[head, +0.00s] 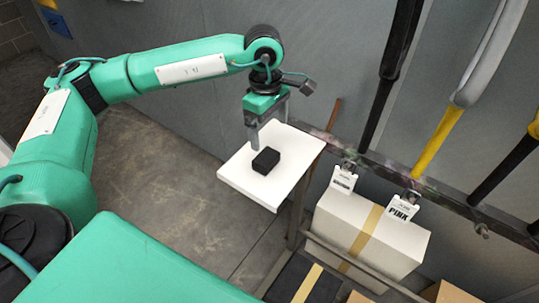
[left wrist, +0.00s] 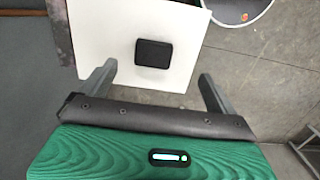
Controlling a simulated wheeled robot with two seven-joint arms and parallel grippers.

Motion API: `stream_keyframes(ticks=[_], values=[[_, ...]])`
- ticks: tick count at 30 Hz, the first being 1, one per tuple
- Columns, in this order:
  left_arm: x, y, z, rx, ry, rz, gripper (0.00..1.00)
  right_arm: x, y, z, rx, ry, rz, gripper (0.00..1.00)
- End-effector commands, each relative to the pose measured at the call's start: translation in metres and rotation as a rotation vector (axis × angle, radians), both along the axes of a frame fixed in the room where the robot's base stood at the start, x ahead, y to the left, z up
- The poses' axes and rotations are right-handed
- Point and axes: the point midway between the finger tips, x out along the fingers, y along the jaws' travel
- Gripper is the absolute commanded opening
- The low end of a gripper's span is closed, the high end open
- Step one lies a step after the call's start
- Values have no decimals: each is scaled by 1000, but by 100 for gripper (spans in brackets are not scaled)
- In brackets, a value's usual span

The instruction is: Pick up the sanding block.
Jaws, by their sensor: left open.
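The sanding block, a small black block (head: 266,160), lies on a white shelf board (head: 240,178) in the head view. It also shows in the left wrist view (left wrist: 153,53), ahead of the fingers and left of the middle of the gap between them. My left gripper (head: 267,133) is open and empty, above the board just behind the block. Its two fingers stand wide apart in the left wrist view (left wrist: 155,82). The gripper is not touching the block as far as I can see. My right gripper is not in view.
A white box with tan tape (head: 345,235) stands right of the board, with two tags (head: 402,208) clipped above it. A dark rail (head: 445,193) runs along the grey wall. Hoses hang at the upper right. Bare concrete floor (head: 165,175) lies left of the board.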

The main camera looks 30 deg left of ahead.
Motion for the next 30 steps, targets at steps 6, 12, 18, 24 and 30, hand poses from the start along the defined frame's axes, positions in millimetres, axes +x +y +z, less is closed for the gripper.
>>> stream_keyframes(ticks=[6, 12, 18, 24, 30], values=[[3, 20, -6, 74, -7, 7, 94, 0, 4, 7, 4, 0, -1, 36], [2, 19, -45, 71, -5, 5, 94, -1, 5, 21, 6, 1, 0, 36], [3, 18, -74, 70, -7, 5, 94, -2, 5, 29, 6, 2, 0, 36], [4, 17, -83, 69, -7, 5, 94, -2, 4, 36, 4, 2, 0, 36], [10, 16, -104, 69, -7, 6, 94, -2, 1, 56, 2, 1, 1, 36]])
